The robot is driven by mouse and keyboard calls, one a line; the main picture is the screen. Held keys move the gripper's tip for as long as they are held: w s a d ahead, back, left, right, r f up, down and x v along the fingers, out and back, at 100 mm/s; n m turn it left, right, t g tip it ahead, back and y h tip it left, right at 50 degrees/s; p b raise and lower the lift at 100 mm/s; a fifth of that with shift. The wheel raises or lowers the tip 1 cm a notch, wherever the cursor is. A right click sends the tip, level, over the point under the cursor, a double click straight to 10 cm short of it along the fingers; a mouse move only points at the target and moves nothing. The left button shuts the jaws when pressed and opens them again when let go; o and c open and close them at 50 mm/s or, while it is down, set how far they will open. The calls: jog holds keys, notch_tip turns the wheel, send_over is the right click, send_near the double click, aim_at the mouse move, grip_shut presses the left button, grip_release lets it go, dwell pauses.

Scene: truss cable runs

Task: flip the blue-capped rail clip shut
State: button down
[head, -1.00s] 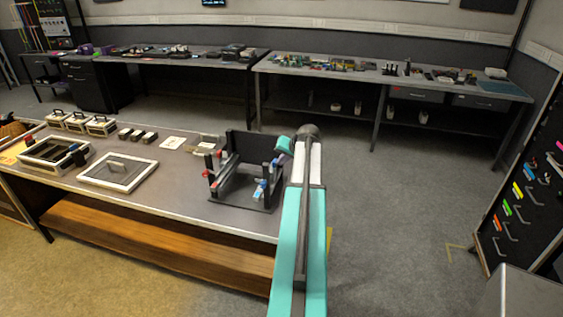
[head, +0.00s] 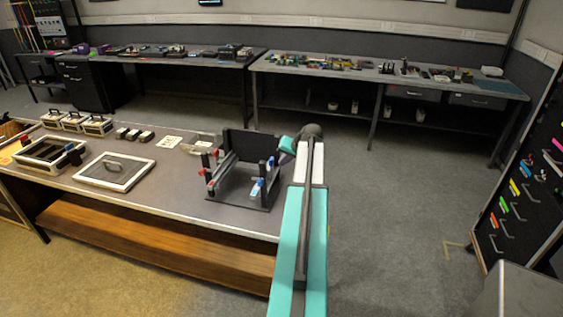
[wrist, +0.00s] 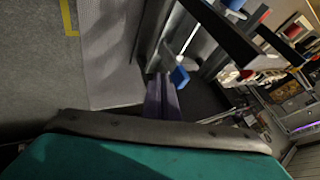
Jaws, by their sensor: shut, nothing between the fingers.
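A black truss frame (head: 236,143) stands on the near bench. A blue-capped clip (head: 257,187) is on its near right side, and a second blue part (head: 271,161) is farther back on that side. In the wrist view, a blue cap (wrist: 180,75) with a pale lever sticking out at an angle is just right of my fingertips; I cannot tell whether they touch. Another blue part (wrist: 233,4) is at the top edge. My gripper (wrist: 161,80) is shut and empty. In the head view, it is mostly hidden behind my arm, right of the frame.
Red-capped clips (head: 210,187) are on the frame's left side. A white-rimmed panel (head: 114,171), an open box (head: 49,152) and small cases lie farther left on the bench. The floor (head: 390,200) right of the bench is clear.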

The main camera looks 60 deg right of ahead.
jog(key=s+b+v, duration=0.1)
jog(key=b+v, duration=0.2)
jog(key=v, duration=0.8)
jog(key=shift+d, duration=0.35)
jog(key=shift+f, duration=0.1)
jog(key=shift+s, duration=0.1)
